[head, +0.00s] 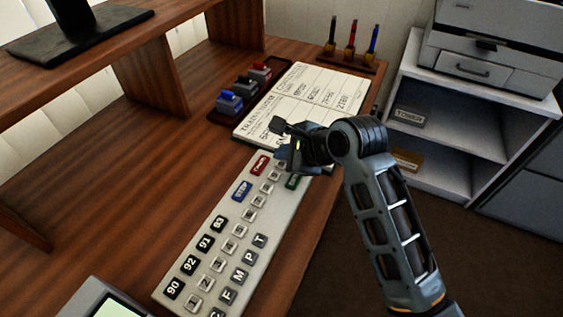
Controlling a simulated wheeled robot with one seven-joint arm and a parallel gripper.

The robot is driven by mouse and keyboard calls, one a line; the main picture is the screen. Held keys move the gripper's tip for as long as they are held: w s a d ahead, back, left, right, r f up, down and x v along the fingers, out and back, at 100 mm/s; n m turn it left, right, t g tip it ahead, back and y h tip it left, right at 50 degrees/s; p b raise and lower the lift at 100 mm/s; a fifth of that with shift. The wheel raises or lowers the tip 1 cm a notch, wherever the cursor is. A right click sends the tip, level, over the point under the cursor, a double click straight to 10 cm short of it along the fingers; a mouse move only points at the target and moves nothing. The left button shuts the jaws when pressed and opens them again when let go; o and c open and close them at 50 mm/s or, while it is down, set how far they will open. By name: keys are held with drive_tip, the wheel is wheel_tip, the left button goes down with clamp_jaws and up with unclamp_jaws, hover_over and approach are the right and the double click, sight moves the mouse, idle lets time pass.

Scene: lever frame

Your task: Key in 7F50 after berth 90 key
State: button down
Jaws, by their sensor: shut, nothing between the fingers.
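A long pale key panel (168,299) lies along the desk's right edge. The black berth 90 key (172,288) is at its near left end, followed by 92 (189,265), 91 (205,243) and 93 (219,223). A row of pale digit keys (228,246) runs up the middle; the far digits are too small to read. Grey letter keys include F (228,295), M (239,275), P (250,257) and T (260,240). My gripper (283,142) is shut and empty over the panel's far end, hiding part of it; contact cannot be told.
A blue key (242,190), red key (260,165) and green key (293,181) sit farther up the panel. A handwritten card (310,95) lies beyond it. A stamp tray (213,117), pen stand (348,58) and screen (103,304) are nearby. Shelves (463,125) stand right.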

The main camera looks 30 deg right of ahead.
sight(284, 166)
drive_tip(key=shift+f, duration=0.2)
drive_tip(key=shift+f, duration=0.2)
drive_tip(key=shift+f+p, duration=0.35)
drive_tip(key=shift+f, duration=0.05)
idle(0.5)
idle(0.4)
drive_tip(key=shift+r+p, duration=0.85)
drive_tip(key=shift+p, duration=0.3)
wheel_tip(284, 166, up, 5)
drive_tip(key=p, duration=0.6)
